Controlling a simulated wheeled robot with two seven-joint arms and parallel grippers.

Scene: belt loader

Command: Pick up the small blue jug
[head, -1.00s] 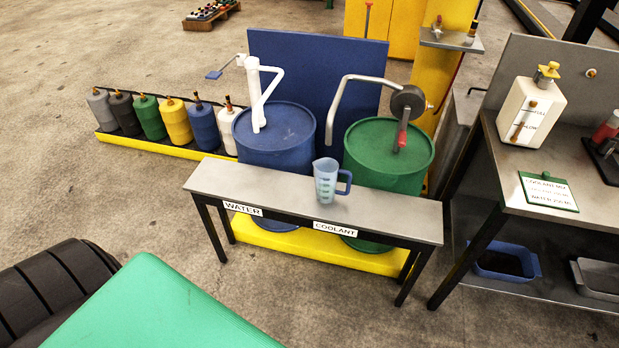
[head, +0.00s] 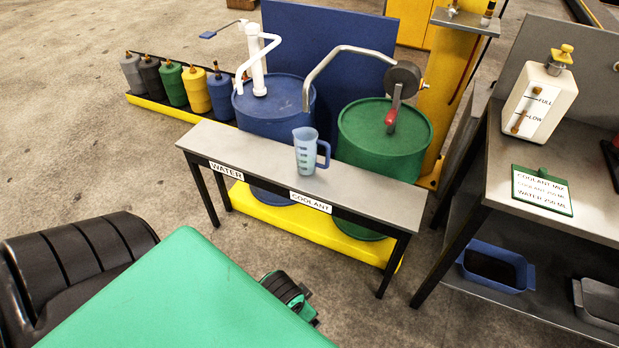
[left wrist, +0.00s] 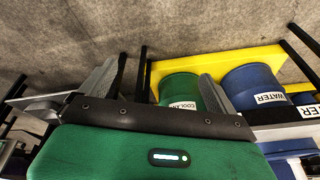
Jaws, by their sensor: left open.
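The small blue jug (head: 306,152) is a translucent light-blue measuring jug with dark markings and a darker blue handle on its right. It stands upright on a narrow grey bench (head: 245,162), behind the COOLANT label. My left gripper (left wrist: 163,82) shows in the left wrist view with its two grey fingers wide apart and nothing between them. A green drum and a blue drum show beyond the fingers. The jug cannot be made out in that view. In the head view I cannot make out the left gripper's fingers. My right gripper is in neither view.
A blue drum (head: 270,108) with a white pump and a green drum (head: 365,150) with a crank pump stand behind the bench on a yellow tray. A workbench (head: 500,195) with a white tank (head: 538,100) stands at right. Several bottles line the left; open floor lies before the bench.

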